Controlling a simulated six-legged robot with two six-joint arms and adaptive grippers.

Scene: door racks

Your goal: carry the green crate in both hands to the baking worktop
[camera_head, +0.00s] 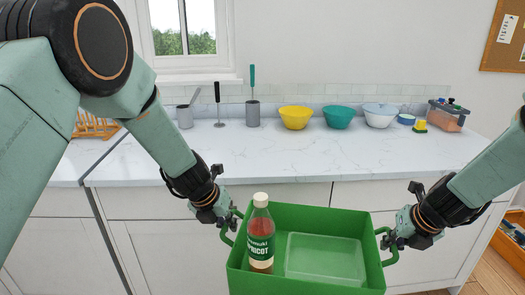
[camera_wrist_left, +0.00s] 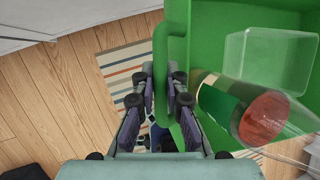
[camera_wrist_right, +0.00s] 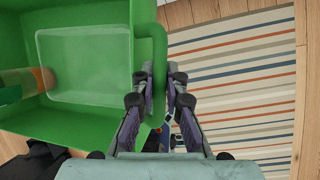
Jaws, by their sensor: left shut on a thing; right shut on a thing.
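The green crate (camera_head: 338,217) is held up in front of the white-topped worktop (camera_head: 240,160), apart from it and over the floor. A bottle with a white cap and green apricot label (camera_head: 261,240) stands inside at the left, beside a clear plastic box (camera_head: 325,258). My left gripper (camera_head: 229,212) is shut on the crate's left handle, which shows between its fingers in the left wrist view (camera_wrist_left: 161,70). My right gripper (camera_head: 390,240) is shut on the right handle, also seen in the right wrist view (camera_wrist_right: 159,65). The crate looks roughly level.
The worktop's front is clear.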

